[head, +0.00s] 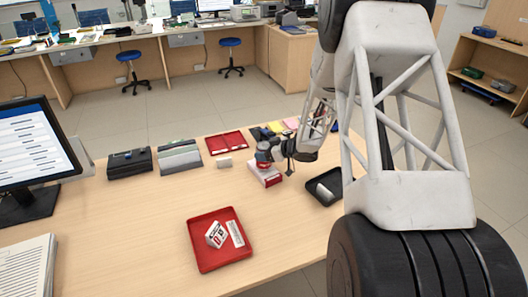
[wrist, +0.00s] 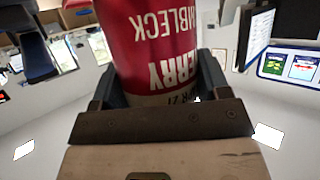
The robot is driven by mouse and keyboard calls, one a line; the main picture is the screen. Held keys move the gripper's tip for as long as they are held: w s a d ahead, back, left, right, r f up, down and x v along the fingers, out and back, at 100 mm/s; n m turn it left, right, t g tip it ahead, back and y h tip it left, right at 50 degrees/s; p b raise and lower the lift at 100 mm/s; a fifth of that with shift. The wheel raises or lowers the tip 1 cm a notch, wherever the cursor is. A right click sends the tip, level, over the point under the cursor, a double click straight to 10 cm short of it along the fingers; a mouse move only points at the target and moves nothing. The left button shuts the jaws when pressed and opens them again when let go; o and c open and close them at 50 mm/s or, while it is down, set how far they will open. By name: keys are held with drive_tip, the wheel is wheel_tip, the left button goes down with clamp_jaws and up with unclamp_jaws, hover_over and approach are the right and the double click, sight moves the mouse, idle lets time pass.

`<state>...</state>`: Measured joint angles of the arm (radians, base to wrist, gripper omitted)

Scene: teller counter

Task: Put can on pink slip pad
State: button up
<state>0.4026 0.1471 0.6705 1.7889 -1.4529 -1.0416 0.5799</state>
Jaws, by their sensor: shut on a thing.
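My gripper (head: 266,154) is above the middle of the desk. In the wrist view it is shut on a red can (wrist: 150,45) with white lettering, which fills the space between the fingers. In the head view the can is small, and the gripper and arm partly cover it. A pink slip pad (head: 291,123) lies at the back of the desk beside a yellow pad (head: 274,127), behind and to the right of the gripper. My arm passes close to its right side.
A white and red box (head: 265,177) is just below the gripper. A black tray (head: 316,199) is to the right, and another red tray (head: 226,136) is behind. The middle-left of the desk is clear.

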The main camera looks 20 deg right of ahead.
drive_tip(key=shift+f, duration=0.1)
drive_tip(key=o, duration=1.1)
drive_tip(key=shift+o, duration=0.2)
drive_tip(key=shift+s+d+r, duration=0.1)
drive_tip(key=shift+r, duration=0.1)
drive_tip(key=v, duration=1.1)
drive_tip(key=shift+s+d, duration=0.2)
drive_tip(key=shift+r, duration=0.2)
